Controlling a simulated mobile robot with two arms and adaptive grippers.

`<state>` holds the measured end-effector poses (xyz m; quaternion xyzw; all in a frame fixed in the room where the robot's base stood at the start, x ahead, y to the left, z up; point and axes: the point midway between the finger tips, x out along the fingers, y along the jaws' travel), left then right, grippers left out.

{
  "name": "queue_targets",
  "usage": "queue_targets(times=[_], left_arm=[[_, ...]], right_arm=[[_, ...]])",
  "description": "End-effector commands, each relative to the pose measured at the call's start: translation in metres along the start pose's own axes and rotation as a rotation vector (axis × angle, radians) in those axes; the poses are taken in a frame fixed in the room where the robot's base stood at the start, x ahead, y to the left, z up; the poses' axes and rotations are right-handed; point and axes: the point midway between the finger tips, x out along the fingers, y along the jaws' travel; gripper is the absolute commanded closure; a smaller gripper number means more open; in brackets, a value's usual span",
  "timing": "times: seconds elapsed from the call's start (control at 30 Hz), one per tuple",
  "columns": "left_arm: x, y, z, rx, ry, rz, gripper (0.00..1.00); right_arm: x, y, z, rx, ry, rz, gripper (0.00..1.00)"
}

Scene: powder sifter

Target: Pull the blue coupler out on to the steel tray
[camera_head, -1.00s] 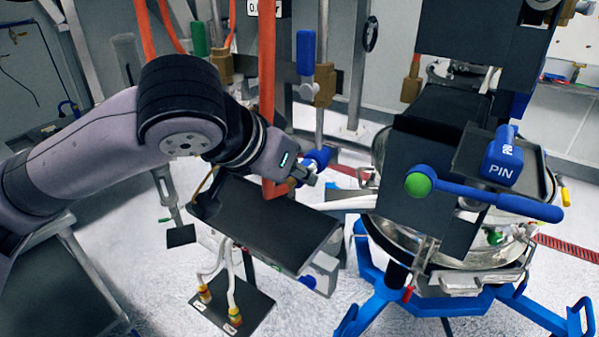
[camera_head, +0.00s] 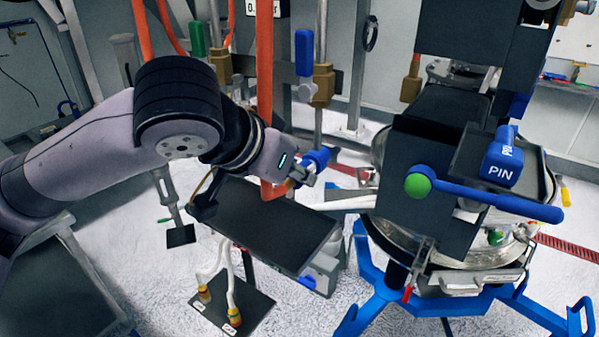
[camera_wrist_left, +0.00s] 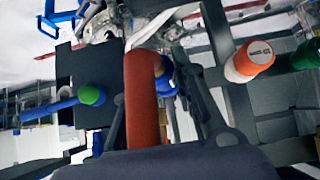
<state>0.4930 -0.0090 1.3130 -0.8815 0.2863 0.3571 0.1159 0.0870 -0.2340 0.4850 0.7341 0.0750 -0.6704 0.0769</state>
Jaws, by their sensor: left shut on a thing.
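The blue coupler (camera_head: 316,158) sits at the lower end of an orange-red hose (camera_head: 265,100), above the right side of a dark flat tray (camera_head: 270,225), which I take for the steel tray. My left gripper (camera_head: 304,175) is shut on the coupler above the tray. In the left wrist view the coupler (camera_wrist_left: 166,82) shows partly behind the hose (camera_wrist_left: 141,100), between the fingers of my left gripper (camera_wrist_left: 160,95). The fingers and hose hide much of the coupler, and I cannot tell whether it is free of its seat. My right gripper is not in view.
To the right stands a sifter with a blue PIN block (camera_head: 502,160), a green-tipped blue handle (camera_head: 470,195) and a blue wheeled base (camera_head: 365,275). A blue-handled brass valve (camera_head: 322,85) stands behind the gripper. A small plate with two fittings (camera_head: 235,305) lies below the tray.

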Motion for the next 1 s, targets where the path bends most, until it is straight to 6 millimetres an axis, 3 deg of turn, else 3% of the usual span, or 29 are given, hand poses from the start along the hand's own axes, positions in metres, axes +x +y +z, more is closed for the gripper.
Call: queue_targets(times=[1.0], left_arm=[[-0.029, 0.0, 0.029, -0.001, -0.002, 0.0, 1.0]], right_arm=[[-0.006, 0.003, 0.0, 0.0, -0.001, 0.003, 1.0]])
